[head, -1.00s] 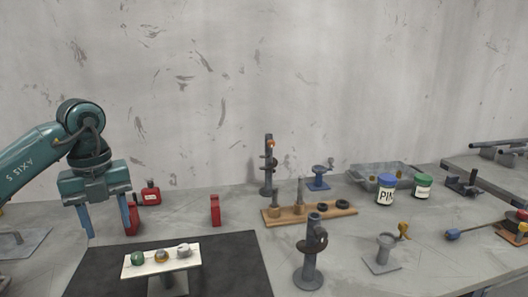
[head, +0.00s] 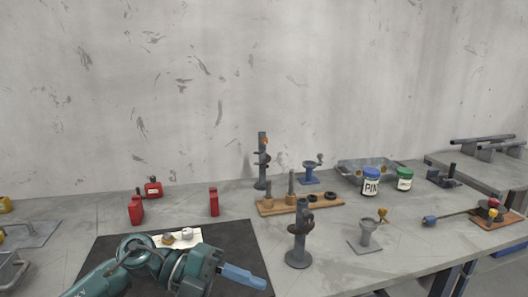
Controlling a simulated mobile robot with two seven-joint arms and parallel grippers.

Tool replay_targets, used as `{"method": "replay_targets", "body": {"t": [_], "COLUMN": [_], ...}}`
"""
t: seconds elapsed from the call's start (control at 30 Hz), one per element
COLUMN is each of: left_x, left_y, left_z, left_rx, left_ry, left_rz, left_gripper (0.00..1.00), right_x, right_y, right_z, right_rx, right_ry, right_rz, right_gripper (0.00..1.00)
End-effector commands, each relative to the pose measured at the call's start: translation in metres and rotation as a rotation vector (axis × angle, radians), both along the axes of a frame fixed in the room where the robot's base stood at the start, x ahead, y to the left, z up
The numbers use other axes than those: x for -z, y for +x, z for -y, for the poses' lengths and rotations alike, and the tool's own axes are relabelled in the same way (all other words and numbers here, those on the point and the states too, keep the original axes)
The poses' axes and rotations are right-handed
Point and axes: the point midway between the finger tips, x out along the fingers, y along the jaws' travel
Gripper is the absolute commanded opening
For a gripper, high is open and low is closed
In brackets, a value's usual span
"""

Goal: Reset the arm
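My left arm comes in at the bottom left, and its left gripper (head: 244,278) lies low over the front of the black mat (head: 235,240), with its blue fingers pointing right. Only one finger shows clearly, so its opening cannot be told. Nothing is seen between the fingers. Behind the arm, the cream plate (head: 161,241) is partly hidden; a brownish knob (head: 168,239) and a pale knob (head: 187,234) show on it. The green knob is hidden by my arm. My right gripper is out of view.
Red blocks (head: 136,211) (head: 213,202) and a red bottle (head: 153,188) stand behind the mat. A grey auger stand (head: 299,247) is right of my gripper. A wooden peg board (head: 300,206), PIN jar (head: 370,182), green-lidded jar (head: 404,180) and yellow-handled grey stand (head: 367,235) are further right.

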Motion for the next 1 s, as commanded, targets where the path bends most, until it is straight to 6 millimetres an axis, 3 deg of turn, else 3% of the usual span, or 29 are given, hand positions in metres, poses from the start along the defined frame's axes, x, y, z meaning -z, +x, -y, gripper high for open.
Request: {"method": "replay_targets", "body": {"t": [0.03, 0.13, 0.23, 0.3, 0.37, 0.47, 0.57, 0.7, 0.83, 1.0], "left_x": [-0.004, -0.016, -0.015, -0.003, 0.016, 0.063, 0.123, 0.193, 0.230, 0.246], "left_y": [-0.009, -0.009, 0.000, 0.009, 0.014, 0.013, -0.008, -0.058, -0.098, -0.120], "left_z": [0.015, 0.028, 0.021, 0.008, -0.007, -0.037, -0.067, -0.093, -0.104, -0.108], "left_rx": [-0.048, -0.208, -0.426, -0.606, -0.774, -1.064, -1.344, -1.613, -1.737, -1.787], "left_ry": [-0.152, -0.414, -0.617, -0.716, -0.769, -0.792, -0.730, -0.573, -0.449, -0.378], "left_rz": [-0.054, -0.155, -0.280, -0.382, -0.478, -0.657, -0.851, -1.085, -1.225, -1.295], "left_gripper": [0.48, 0.48, 0.48, 0.48, 0.48, 0.48, 0.48, 0.48, 0.48, 0.48], "right_x": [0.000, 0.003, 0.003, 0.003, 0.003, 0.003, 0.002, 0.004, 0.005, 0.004], "right_y": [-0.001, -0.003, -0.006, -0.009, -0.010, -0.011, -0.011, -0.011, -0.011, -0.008], "right_z": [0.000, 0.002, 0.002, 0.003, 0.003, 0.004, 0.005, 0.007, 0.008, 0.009], "right_rx": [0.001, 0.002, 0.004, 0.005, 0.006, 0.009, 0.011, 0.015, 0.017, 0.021], "right_ry": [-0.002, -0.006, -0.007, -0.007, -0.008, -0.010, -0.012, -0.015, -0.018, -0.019], "right_rz": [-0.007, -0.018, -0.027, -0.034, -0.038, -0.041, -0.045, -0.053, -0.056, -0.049], "right_gripper": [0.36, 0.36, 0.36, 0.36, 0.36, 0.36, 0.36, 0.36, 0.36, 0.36]}}
